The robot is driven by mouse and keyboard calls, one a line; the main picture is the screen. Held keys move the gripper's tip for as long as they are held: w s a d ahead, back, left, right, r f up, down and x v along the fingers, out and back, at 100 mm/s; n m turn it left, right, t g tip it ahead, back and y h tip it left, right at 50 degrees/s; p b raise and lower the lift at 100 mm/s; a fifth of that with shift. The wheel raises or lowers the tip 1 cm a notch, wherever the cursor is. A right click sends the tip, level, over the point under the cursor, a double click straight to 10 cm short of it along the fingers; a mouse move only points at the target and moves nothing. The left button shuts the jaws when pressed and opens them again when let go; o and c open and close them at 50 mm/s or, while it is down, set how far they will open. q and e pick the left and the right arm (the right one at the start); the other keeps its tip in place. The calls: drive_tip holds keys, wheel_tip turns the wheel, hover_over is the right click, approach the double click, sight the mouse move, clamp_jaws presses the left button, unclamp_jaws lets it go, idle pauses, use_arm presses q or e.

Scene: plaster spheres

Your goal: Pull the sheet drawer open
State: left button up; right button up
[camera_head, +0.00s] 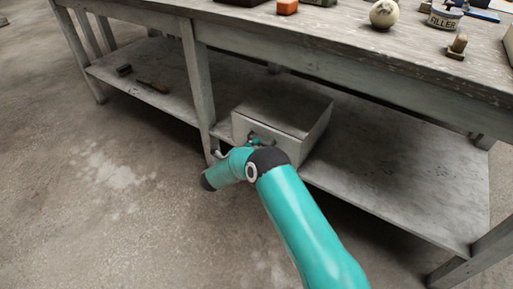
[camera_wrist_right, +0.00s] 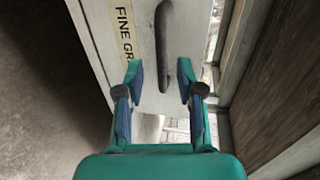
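The sheet drawer sits in a grey box (camera_head: 284,107) on the lower shelf of the workbench. Its pale front (camera_wrist_right: 145,38) fills the upper middle of the right wrist view, with a cream label reading "FINE GR" and a dark bar handle (camera_wrist_right: 163,45). My right gripper (camera_wrist_right: 160,72) is open, its two fingers apart in front of the drawer front. The handle lies ahead of the gap between the fingertips; I cannot tell whether they touch anything. In the head view my right gripper (camera_head: 256,141) is small at the box front, partly hidden by my arm. My left gripper is not in view.
The workbench top (camera_head: 330,38) overhangs the box, carrying a pale ball (camera_head: 384,13), an orange block (camera_head: 287,6) and a "FILLER" tin (camera_head: 444,16). A bench leg (camera_head: 198,90) stands left of the box. The shelf (camera_head: 400,170) right of the box is clear.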

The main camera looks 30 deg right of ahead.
drive_tip(key=shift+b+x, duration=0.4)
drive_tip(key=shift+x, duration=1.35)
clamp_jaws()
